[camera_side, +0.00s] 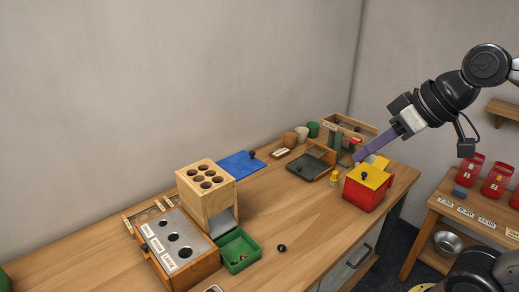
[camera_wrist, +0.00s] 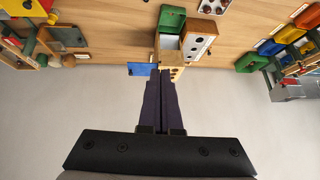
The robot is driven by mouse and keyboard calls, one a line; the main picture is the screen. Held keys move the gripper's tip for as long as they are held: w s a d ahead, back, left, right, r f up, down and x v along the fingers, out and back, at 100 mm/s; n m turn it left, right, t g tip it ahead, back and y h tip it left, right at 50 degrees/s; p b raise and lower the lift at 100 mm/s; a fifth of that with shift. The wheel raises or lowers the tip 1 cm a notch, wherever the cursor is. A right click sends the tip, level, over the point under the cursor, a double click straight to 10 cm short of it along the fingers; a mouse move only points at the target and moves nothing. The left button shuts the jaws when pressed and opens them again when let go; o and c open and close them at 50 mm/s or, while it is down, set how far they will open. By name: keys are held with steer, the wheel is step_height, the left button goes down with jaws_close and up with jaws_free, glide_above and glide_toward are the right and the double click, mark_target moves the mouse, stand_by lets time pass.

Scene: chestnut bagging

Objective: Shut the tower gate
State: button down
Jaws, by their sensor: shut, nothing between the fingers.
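The wooden tower (camera_side: 193,202) stands on the table left of centre, with several round holes in its top. It also shows small in the wrist view (camera_wrist: 177,73), just beyond my fingertips. A grey sloping plate (camera_side: 223,223) shows in the opening low on its side. I cannot tell which part is the gate, or whether it is open. My gripper (camera_side: 359,156) is shut and empty, with long purple fingers, high at the right near the red box, far from the tower. In the wrist view its fingers (camera_wrist: 161,85) lie together.
A green tray (camera_side: 238,251) and a wooden box with a holed metal top (camera_side: 176,243) stand by the tower. A blue plate with a knob (camera_side: 240,164) lies behind it. The red box (camera_side: 364,195) has a yellow lid. The table's middle is mostly clear.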

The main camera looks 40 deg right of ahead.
steer(key=w+d+r+m+y, duration=0.1)
steer(key=w+d, duration=0.1)
steer(key=w, duration=0.8)
steer(key=w+d+r+m, duration=0.1)
steer(key=w+d+r, duration=0.1)
steer(key=w, duration=0.8)
steer(key=w+d+f+m+g, duration=0.1)
steer(key=w+d+f+m, duration=0.2)
steer(key=w+d+f, duration=1)
steer(key=w+a+f, duration=0.5)
steer(key=a+f, duration=0.2)
steer(key=f, duration=0.3)
steer(key=shift+a, duration=0.3)
